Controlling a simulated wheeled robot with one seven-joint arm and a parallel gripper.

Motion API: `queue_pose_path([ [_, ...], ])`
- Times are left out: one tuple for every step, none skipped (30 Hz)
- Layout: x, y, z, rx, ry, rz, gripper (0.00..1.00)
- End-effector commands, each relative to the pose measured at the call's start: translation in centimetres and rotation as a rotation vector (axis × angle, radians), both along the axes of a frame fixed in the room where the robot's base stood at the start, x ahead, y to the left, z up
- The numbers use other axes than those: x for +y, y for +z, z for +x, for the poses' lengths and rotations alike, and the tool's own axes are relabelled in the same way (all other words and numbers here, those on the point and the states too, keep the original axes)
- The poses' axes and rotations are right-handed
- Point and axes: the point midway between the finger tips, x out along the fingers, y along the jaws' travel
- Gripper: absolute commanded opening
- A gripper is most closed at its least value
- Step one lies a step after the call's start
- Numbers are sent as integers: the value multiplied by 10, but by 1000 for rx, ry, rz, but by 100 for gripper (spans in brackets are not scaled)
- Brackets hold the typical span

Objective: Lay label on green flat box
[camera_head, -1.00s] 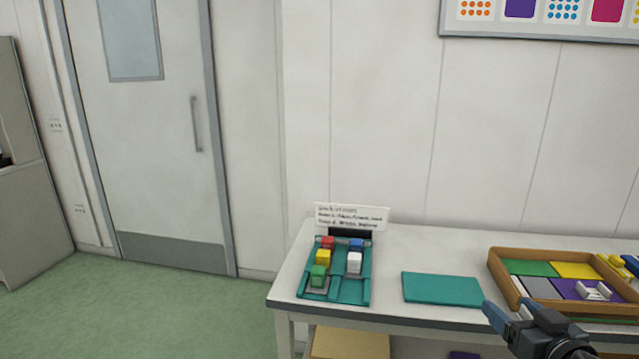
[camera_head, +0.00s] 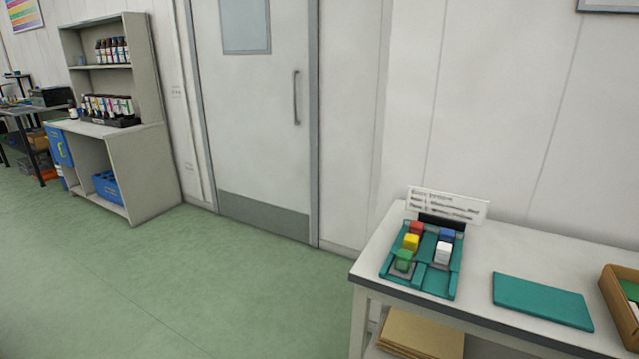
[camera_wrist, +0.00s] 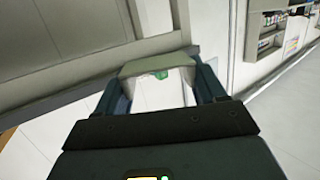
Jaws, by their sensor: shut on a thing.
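My gripper (camera_wrist: 160,70) shows in the wrist view, its two dark blue-grey fingers shut on a pale, whitish piece with a small green mark, which looks like the label (camera_wrist: 149,69). Its lower part is hidden behind the gripper body. The gripper is out of the head view.
A teal tray (camera_head: 437,280) with several coloured blocks and a sign (camera_head: 448,205) stand on the white table (camera_head: 480,272). A wooden tray (camera_head: 619,310) is cut off at right. A shelf unit (camera_head: 150,165) with bottles and a blue crate (camera_head: 108,187) stands left of the door. Green floor between is clear.

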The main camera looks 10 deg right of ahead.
Motion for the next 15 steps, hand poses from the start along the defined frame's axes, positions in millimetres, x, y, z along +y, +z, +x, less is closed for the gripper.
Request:
queue_pose_path([
  [11, -8, -3, 4, 14, -2, 42],
  [14, -11, -5, 4, 17, -5, 42],
  [19, -15, -7, 5, 23, -7, 42],
  [21, -17, -8, 5, 25, -8, 42],
  [23, -18, -9, 5, 26, -9, 42],
  [25, -20, -9, 5, 29, -11, 42],
  [26, -21, -10, 5, 29, -12, 42],
  [26, -21, -10, 5, 30, -12, 42],
  [26, -21, -10, 5, 30, -11, 42],
  [26, -21, -10, 5, 30, -12, 42],
  [26, -21, -10, 5, 30, -12, 42],
  [26, -21, -10, 5, 29, -11, 42],
  [26, -21, -10, 5, 29, -12, 42],
  [26, -21, -10, 5, 30, -11, 42],
  [26, -21, -10, 5, 30, -11, 42],
])
